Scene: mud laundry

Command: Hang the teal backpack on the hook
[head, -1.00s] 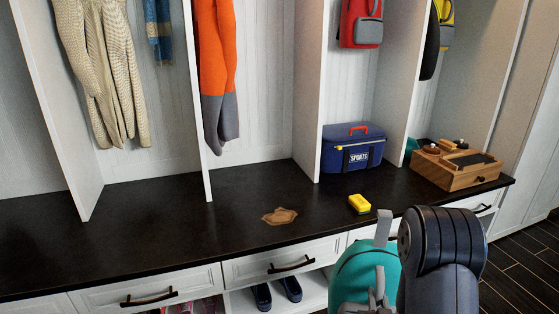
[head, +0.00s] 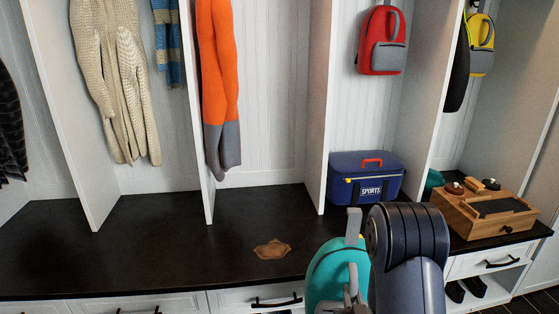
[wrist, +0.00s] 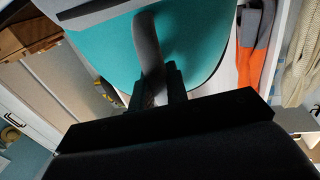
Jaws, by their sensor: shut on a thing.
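The teal backpack (head: 325,270) hangs from my gripper at the lower middle of the head view, in front of the bench edge. Its grey top loop (head: 353,223) stands up beside my dark arm. In the wrist view the teal backpack (wrist: 190,40) fills the top middle, and my gripper (wrist: 160,85) is shut on its grey strap. In the head view the fingertips are mostly hidden by the arm. No bare hook shows clearly. A red backpack (head: 382,42) and a yellow bag (head: 480,48) hang in the right cubbies.
A blue sports bag (head: 365,182) and a wooden box (head: 484,212) stand on the dark bench (head: 150,245). A brown patch (head: 272,249) lies on it. An orange garment (head: 218,90) and a cream cardigan (head: 117,80) hang left. White dividers (head: 318,100) separate the cubbies.

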